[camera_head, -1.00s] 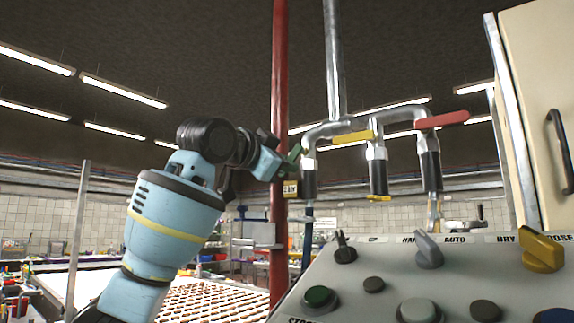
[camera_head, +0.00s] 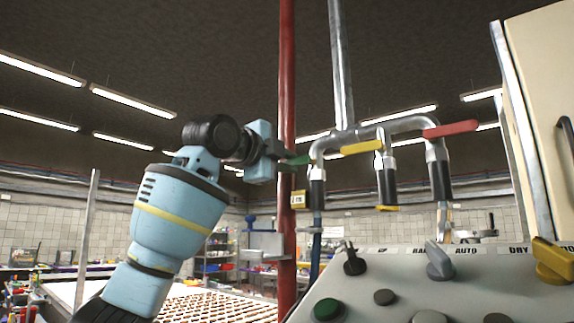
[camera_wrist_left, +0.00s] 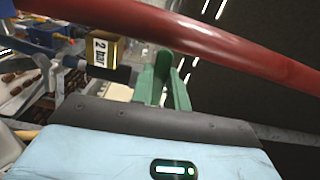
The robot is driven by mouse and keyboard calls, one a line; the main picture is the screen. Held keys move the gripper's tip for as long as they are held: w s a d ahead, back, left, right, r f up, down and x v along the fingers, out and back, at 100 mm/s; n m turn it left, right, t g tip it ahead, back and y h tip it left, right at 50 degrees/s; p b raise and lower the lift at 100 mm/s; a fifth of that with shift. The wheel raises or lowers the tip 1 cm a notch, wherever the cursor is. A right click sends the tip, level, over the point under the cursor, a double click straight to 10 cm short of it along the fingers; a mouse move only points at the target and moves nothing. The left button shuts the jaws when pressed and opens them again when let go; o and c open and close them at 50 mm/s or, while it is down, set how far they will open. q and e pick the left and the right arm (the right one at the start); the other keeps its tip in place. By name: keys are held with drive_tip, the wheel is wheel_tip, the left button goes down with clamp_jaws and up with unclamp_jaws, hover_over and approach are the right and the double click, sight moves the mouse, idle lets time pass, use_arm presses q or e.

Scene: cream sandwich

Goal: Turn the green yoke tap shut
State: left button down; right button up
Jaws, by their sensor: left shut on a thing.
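The green yoke tap's handle (camera_head: 300,159) is at the left end of a grey pipe yoke (camera_head: 365,132), above its black-sleeved left branch. My left gripper (camera_head: 284,162) reaches it from the left, beside a red pipe, and is shut on the handle. My right gripper is not in view.
The red vertical pipe (camera_head: 287,80) passes close to my left gripper. A yellow lever (camera_head: 362,147) and a red lever (camera_head: 450,129) sit on the branches to the right. A control panel (camera_head: 410,290) fills the lower right.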

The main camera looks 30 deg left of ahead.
use_arm(q)
drive_tip(key=shift+r+m, duration=0.15)
drive_tip(key=shift+m, duration=0.25)
drive_tip(key=c, duration=1.4)
unclamp_jaws()
drive_tip(key=shift+o, duration=0.2)
drive_tip(key=s+a, duration=0.1)
drive_tip(key=s, duration=0.6)
drive_tip(key=shift+s, duration=0.4)
